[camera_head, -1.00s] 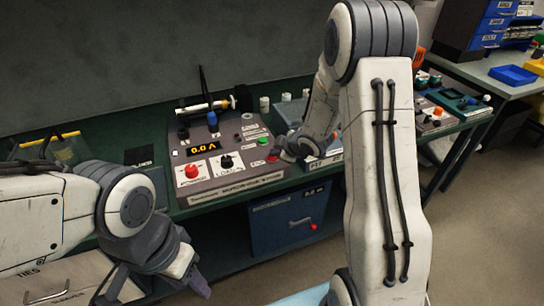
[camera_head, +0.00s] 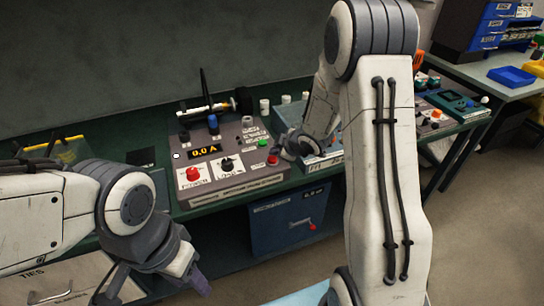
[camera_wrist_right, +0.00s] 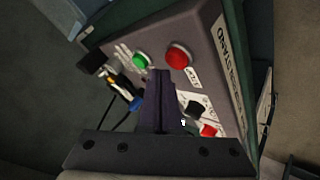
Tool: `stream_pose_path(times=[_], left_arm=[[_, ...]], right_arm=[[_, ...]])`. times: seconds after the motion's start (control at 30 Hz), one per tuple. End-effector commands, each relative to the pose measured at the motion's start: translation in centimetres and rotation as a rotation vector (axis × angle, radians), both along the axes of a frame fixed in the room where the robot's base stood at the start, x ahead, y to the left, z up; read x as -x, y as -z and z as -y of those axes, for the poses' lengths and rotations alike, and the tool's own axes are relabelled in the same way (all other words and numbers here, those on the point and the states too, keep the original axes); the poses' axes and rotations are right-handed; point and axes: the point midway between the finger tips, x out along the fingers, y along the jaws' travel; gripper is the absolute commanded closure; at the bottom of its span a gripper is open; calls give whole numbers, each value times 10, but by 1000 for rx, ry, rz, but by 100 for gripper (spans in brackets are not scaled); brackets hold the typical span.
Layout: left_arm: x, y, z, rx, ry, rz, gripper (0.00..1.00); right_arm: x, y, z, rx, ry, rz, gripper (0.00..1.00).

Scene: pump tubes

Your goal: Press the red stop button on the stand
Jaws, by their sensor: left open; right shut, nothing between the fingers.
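The stand (camera_head: 235,187) is a grey sloped panel on the green bench, with a display reading 0.0 A. The red stop button (camera_head: 273,160) is at its right edge, beside a green button (camera_head: 262,143). In the right wrist view the round red button (camera_wrist_right: 179,55) and green button (camera_wrist_right: 142,61) show just beyond my fingers. My right gripper (camera_wrist_right: 161,73) is shut and empty; its tips lie over the panel near both buttons, and contact cannot be told. In the head view it (camera_head: 287,150) is just right of the red button, partly hidden. My left gripper (camera_head: 155,284) is open and empty, in front of the bench.
A larger red knob (camera_head: 193,174) and a black knob (camera_head: 227,165) sit on the panel's front left. Tubes and a blue-capped part stand behind. A blue cabinet (camera_head: 290,224) is under the bench. A second bench with blue bins (camera_head: 512,75) is at right.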

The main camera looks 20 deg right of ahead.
Motion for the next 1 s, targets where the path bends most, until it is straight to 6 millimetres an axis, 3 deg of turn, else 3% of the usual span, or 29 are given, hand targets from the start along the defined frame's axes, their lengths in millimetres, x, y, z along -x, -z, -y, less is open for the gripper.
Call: stream_pose_path(times=[0.27,0.77,1.0], left_arm=[[0,-2,0,0,0,0,50],[0,-47,0,0,0,0,50],[0,-46,0,0,0,0,50]], right_arm=[[0,-3,0,0,-1,2,100],[0,-50,0,0,-1,2,100],[0,-50,0,0,-1,2,100]])
